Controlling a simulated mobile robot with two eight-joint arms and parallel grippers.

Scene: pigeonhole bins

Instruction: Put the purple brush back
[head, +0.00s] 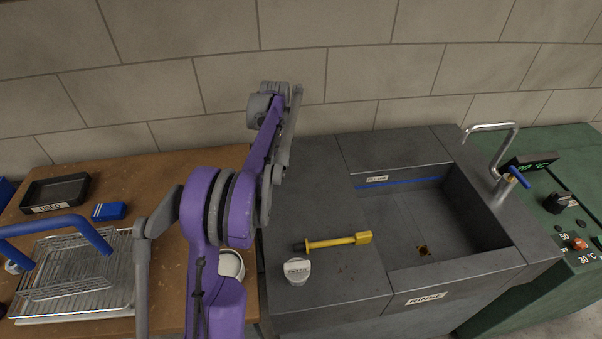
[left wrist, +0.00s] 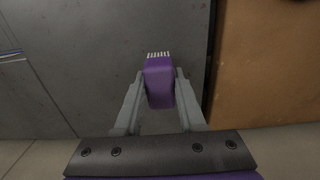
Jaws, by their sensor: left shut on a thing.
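The purple brush (left wrist: 160,85) shows in the left wrist view with its white bristles pointing away from my gripper. My left gripper (left wrist: 159,75) is shut on it, one grey finger on each side. Below them is the grey counter (left wrist: 100,55), close to the edge of the brown wooden table (left wrist: 268,65). In the head view my purple arm reaches up over the join between table and counter. I cannot make out the brush there. My right gripper is not in view.
A yellow tool (head: 338,241) and a white labelled container (head: 297,271) are on the grey counter, left of the RINSE sink (head: 455,265) with its tap (head: 497,155). On the table are a black USED tray (head: 55,192), blue block (head: 108,211) and wire rack (head: 70,270).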

